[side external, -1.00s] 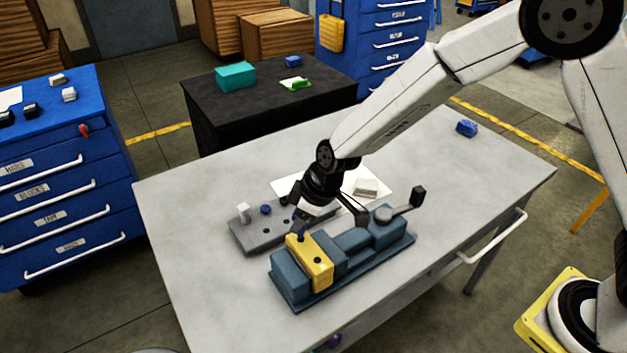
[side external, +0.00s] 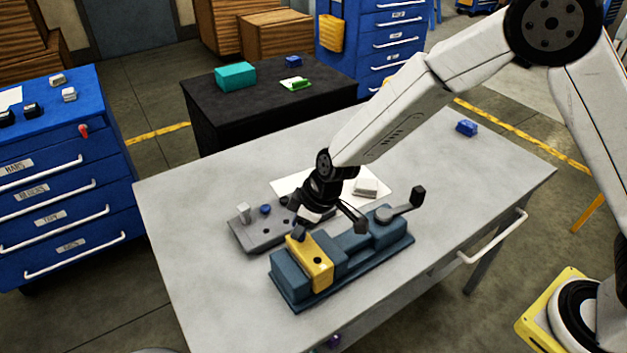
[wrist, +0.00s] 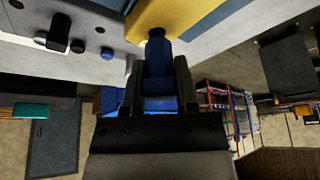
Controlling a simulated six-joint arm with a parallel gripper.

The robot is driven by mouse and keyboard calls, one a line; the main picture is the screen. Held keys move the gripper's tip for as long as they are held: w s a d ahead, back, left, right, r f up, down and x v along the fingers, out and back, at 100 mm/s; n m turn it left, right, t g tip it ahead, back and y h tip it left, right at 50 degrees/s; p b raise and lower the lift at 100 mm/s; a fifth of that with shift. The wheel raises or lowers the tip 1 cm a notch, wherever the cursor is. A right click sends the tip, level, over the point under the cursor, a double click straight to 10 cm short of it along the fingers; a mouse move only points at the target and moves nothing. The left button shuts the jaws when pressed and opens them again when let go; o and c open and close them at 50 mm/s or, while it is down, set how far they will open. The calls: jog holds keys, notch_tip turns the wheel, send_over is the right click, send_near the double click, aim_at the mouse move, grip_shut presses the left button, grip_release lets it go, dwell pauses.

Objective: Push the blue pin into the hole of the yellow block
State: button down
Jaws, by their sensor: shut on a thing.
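The yellow block (side external: 316,268) is clamped in the blue-grey vise (side external: 347,262) on the grey table. A dark hole shows in its top, toward the near end. My gripper (side external: 300,233) is at the far end of the block, just above its top. In the wrist view my gripper (wrist: 158,90) is shut on the blue pin (wrist: 158,62). The pin's tip meets the yellow block (wrist: 180,18) at a hole near its edge; how deep it sits is hidden. In the side view the fingers mostly cover the pin.
A grey fixture plate (side external: 250,235) with a white peg (side external: 243,211) and a blue peg (side external: 265,209) lies behind the vise. The vise handle (side external: 418,195) sticks up at right. A white sheet (side external: 287,187) lies behind. The table's left side is clear.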

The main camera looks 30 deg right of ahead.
jog(key=shift+f, duration=0.5)
jog(key=shift+c, duration=1.4)
grip_release()
jog(key=shift+r, duration=0.1)
jog(key=v, duration=0.7)
jog(key=shift+r, duration=0.3)
jog(key=shift+s+d+r, duration=0.1)
notch_tip(320, 180, up, 7)
